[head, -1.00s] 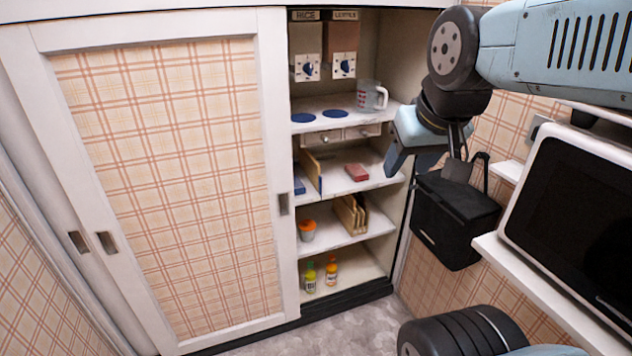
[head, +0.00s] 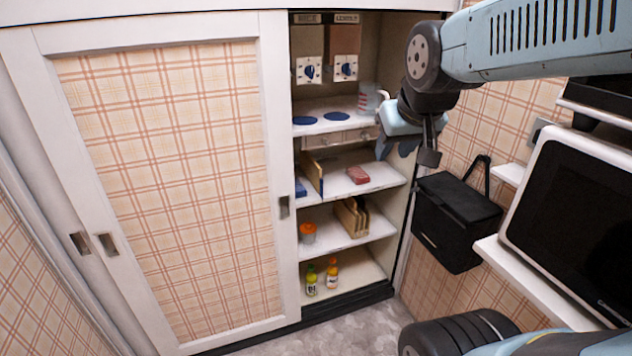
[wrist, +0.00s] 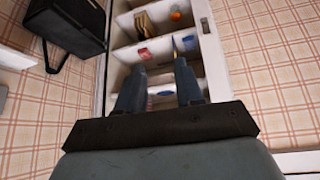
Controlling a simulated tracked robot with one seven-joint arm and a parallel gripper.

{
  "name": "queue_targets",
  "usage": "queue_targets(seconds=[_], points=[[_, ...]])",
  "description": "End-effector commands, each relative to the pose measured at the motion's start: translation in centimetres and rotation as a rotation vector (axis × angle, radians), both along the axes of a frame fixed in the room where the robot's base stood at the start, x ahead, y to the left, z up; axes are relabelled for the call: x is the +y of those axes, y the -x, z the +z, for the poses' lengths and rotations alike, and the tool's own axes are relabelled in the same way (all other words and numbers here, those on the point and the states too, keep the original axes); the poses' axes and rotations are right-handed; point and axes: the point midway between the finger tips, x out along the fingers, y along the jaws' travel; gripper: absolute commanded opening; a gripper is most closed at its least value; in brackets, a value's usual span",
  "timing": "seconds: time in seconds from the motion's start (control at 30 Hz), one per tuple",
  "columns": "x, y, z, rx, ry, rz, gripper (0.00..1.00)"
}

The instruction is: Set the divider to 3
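A thin upright wooden divider (head: 313,171) stands on the middle shelf of the open cabinet, between a blue item (head: 300,187) on its left and a red box (head: 358,175) on its right. No number marks are readable near it. In the wrist view, the divider (wrist: 176,46) shows beyond the fingertips, with the red box (wrist: 145,54) and the blue item (wrist: 190,42) on either side. My gripper (head: 398,150) is at the right side of the cabinet opening, apart from the divider. Its fingers (wrist: 160,72) are spread with nothing between them.
A sliding door (head: 165,180) covers the cabinet's left part. A measuring cup (head: 369,98) and drawers (head: 345,138) are above the shelf. Below are wooden boards (head: 352,217), an orange-lidded jar (head: 307,233) and bottles (head: 322,278). A black bag (head: 452,222) hangs at right.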

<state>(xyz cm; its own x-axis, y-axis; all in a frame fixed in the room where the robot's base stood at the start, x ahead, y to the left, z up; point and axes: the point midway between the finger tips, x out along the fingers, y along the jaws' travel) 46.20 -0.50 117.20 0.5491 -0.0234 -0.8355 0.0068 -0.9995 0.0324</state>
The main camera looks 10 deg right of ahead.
Motion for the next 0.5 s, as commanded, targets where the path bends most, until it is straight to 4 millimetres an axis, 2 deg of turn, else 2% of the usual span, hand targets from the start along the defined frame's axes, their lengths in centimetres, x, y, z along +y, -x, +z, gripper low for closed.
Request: queue_targets(seconds=[0.03, 0.1, 0.5], points=[[-0.1, -1.7, -0.4, -0.013, 0.007, 0.003, 0.36], [-0.2, -4.0, -0.7, -0.043, 0.016, 0.008, 0.36], [-0.7, -16.1, -4.0, -0.207, 0.057, 0.051, 0.36]])
